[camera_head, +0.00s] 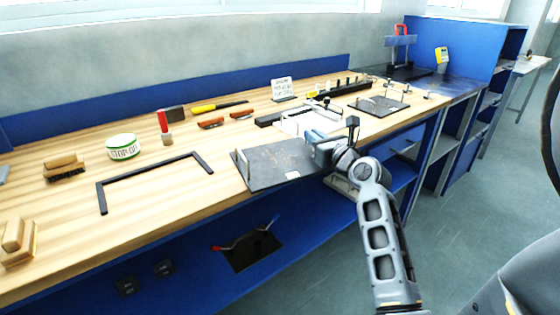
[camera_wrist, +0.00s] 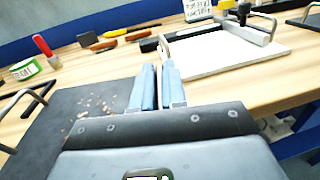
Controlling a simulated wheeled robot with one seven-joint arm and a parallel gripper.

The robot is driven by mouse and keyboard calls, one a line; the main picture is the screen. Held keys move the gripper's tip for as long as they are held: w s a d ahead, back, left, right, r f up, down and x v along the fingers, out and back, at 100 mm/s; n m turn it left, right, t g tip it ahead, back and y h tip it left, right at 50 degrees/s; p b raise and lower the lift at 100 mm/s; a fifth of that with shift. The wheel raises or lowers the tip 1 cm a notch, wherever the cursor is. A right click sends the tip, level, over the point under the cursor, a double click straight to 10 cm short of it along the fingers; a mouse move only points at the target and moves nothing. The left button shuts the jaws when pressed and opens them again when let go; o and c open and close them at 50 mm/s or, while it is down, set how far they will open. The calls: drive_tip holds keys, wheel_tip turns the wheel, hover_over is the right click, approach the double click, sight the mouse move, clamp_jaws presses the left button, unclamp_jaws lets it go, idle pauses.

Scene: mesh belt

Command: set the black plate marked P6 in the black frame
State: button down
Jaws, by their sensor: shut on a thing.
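A black plate (camera_head: 268,160) with a small white label overhangs the front of the wooden bench, with a bent wire handle at its left end. The label is too small to read. The plate also shows at left in the wrist view (camera_wrist: 78,108), speckled with light bits. My gripper (camera_head: 314,138) is at the plate's right end, its blue-grey fingers (camera_wrist: 158,82) shut on the grey handle at that end. The fingers and wrist hide much of the grip. The black frame (camera_head: 150,170), three bars with its front side open, lies flat on the bench left of the plate.
A green-white tin (camera_head: 123,147), brushes (camera_head: 64,166) and red-handled tools (camera_head: 165,122) lie around the frame. A white board with clamps (camera_head: 302,122) stands behind my gripper. Another black plate (camera_head: 380,105) lies further right. The bench inside the frame is clear.

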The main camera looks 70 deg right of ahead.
drive_tip(key=shift+r, duration=0.1)
idle(0.3)
drive_tip(key=shift+r, duration=0.5)
wheel_tip(320, 180, up, 4)
drive_tip(key=shift+f+p, duration=0.25)
drive_tip(key=shift+p, duration=0.5)
drive_tip(key=s+d+r, duration=0.6)
drive_tip(key=s, duration=0.3)
drive_tip(key=shift+s+d+r, duration=0.25)
drive_tip(key=shift+s+d, duration=0.05)
drive_tip(key=shift+d, duration=0.05)
drive_tip(key=shift+a, duration=0.1)
